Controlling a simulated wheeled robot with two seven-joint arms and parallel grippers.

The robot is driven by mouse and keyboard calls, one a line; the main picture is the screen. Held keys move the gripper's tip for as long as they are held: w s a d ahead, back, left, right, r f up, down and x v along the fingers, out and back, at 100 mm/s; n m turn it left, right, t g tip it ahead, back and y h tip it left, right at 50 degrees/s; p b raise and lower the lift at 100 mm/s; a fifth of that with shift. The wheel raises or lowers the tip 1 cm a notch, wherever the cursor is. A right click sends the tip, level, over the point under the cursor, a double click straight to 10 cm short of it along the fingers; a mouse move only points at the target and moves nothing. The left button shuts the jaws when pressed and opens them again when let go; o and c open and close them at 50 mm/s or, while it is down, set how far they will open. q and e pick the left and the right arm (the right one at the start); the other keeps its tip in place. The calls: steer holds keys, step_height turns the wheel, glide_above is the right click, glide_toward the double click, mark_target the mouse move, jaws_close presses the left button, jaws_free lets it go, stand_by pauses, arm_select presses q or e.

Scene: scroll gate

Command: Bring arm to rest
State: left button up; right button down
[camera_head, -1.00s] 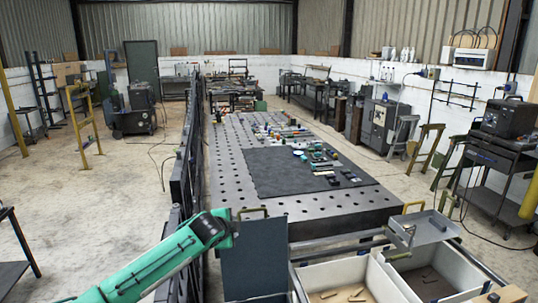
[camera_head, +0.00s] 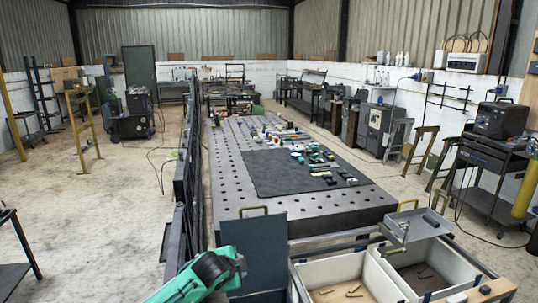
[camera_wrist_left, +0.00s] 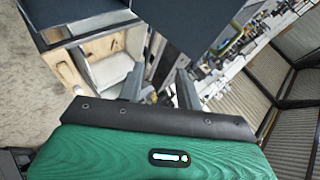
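My left arm's green end (camera_head: 205,275) is low in the head view, in front of the lower left part of a dark upright panel (camera_head: 254,245) with a yellow handle. In the left wrist view my left gripper (camera_wrist_left: 160,82) shows two grey fingers spread apart with nothing held between them. A dark panel (camera_wrist_left: 190,22) lies beyond the fingers there. My right arm and right gripper are not in view.
A perforated metal table (camera_head: 225,185) carries a dark mat (camera_head: 275,178) and several small items. White bins (camera_head: 335,268) stand at the lower right, with a grey tray (camera_head: 418,226) above them. A dark fence (camera_head: 185,185) runs along the table's left. Open floor (camera_head: 90,210) lies left of it.

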arm_select(q)
steer(key=s+f+n+g, duration=0.1)
steer(key=s+f+n, duration=0.3)
steer(key=s, duration=0.6)
steer(key=s+f+n+g, duration=0.1)
steer(key=s+f, duration=0.5)
steer(key=s, duration=0.4)
steer(key=s+a+f+n+g+y, duration=0.15)
steer(key=s+a+n, duration=0.45)
steer(key=s, duration=0.8)
steer(key=s+a+n+g+y, duration=0.25)
steer(key=s+a, duration=0.55)
steer(key=s, duration=0.5)
step_height(320, 180, down, 32)
steer(key=g, duration=0.2)
steer(key=s+a+f, duration=0.3)
steer(key=s+f, duration=1.6)
steer(key=shift+s+a+g+h, duration=0.2)
steer(key=shift+s+g+h, duration=0.1)
steer(key=shift+s+g, duration=0.1)
